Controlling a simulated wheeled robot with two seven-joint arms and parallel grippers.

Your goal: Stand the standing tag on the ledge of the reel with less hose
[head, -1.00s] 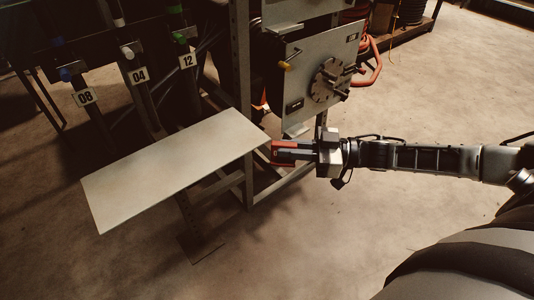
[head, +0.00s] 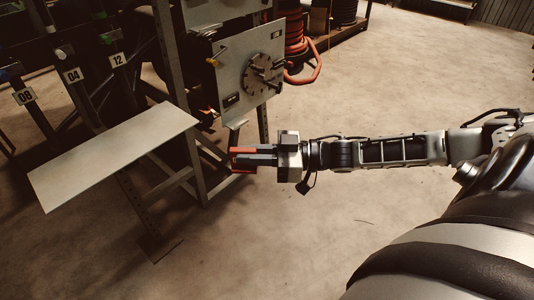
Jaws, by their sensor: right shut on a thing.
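My right gripper (head: 254,158) is in the middle of the head view, at the right of the bare grey shelf. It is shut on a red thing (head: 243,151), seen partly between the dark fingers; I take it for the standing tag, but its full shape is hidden. A reel with red-orange hose (head: 297,48) stands at the top, behind the crimper panel. A reel with dark hose (head: 343,12) is to its right, cut by the top edge. The ledges cannot be made out. My left gripper is not in view.
The grey shelf (head: 112,152) is empty. The crimper panel (head: 246,66) with its round dial stands on a metal frame beyond my gripper. Numbered hose racks, 08 (head: 24,96), 04 and 12, are at the left. The floor (head: 400,90) at the right is open.

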